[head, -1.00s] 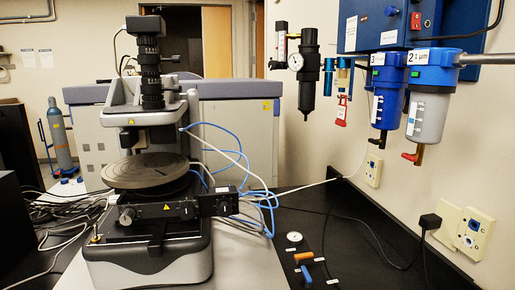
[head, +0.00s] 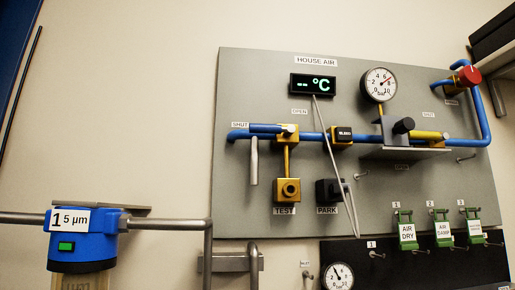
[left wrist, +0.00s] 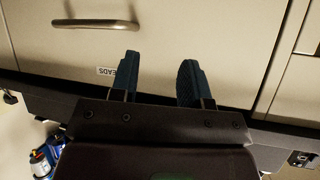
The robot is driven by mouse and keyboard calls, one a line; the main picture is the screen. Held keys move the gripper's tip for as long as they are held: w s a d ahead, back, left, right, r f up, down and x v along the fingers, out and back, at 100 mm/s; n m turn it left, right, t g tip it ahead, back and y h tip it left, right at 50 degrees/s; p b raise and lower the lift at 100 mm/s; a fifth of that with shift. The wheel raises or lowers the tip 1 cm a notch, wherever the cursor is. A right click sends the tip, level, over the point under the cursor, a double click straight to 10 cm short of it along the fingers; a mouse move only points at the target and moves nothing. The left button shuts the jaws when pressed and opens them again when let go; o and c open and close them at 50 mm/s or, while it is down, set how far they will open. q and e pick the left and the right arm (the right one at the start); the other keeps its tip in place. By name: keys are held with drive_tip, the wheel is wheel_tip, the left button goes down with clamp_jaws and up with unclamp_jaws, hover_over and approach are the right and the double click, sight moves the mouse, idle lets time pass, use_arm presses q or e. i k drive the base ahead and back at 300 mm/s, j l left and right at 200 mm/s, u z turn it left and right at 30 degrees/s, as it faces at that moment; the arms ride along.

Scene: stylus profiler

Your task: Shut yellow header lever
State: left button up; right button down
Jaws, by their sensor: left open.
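The yellow header lever (head: 430,136) is on the grey HOUSE AIR panel (head: 240,90) in the head view, right of centre. It lies roughly level along the blue pipe, pointing right from a dark knob-like part (head: 403,126). My left gripper (left wrist: 158,78) shows in the left wrist view, open and empty, in front of cabinet drawers and away from the lever. My right gripper is in neither view.
A grey ledge (head: 405,153) juts out below the lever. A red knob (head: 469,76) and pipe elbow are to its right, a gauge (head: 380,84) above. A blue filter (head: 85,240) stands out at lower left. A drawer handle (left wrist: 95,23) is near my left gripper.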

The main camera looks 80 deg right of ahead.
sight(412, 134)
drive_tip(key=k+j+z, duration=0.1)
drive_tip(key=z, duration=1.05)
drive_tip(key=i+z, duration=0.2)
drive_tip(key=z, duration=2.3)
drive_tip(key=k+l+z, duration=0.2)
drive_tip(key=l, duration=0.5)
drive_tip(key=l+z, duration=0.25)
drive_tip(key=l, duration=0.4)
